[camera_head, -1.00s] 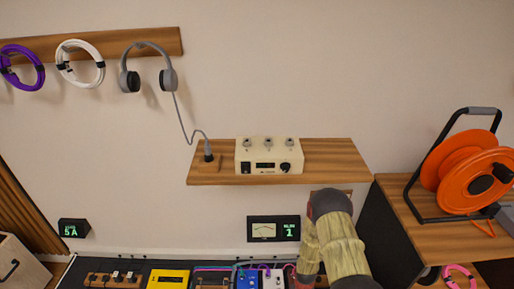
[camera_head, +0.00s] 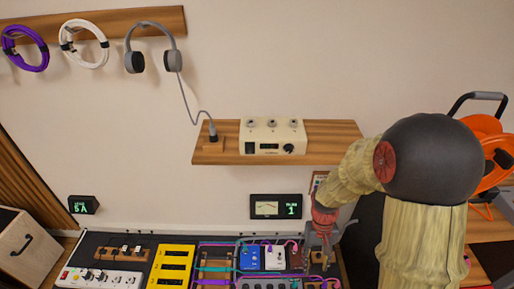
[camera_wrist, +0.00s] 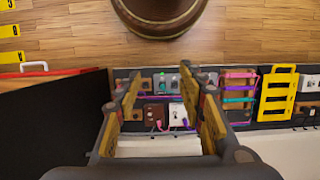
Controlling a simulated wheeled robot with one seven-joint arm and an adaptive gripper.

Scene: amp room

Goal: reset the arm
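My gripper (camera_head: 322,236) hangs at the lower right of the head view, above the right end of the pedal board, with my arm bent above it. In the wrist view my gripper (camera_wrist: 160,98) has its two fingers spread wide apart. Nothing is held between them. Several small pedals show beyond and between the fingers, including a white pedal (camera_wrist: 178,115) that appears apart from them. The right end of the board is partly hidden by my arm and gripper in the head view.
The pedal board (camera_head: 140,252) holds a blue pedal (camera_head: 249,258), a yellow frame (camera_head: 170,266) and a power strip (camera_head: 98,277). A wooden shelf (camera_head: 335,142) carries a cream box (camera_head: 272,135). Headphones (camera_head: 153,48) hang at left. An orange reel (camera_head: 490,125) is behind my arm.

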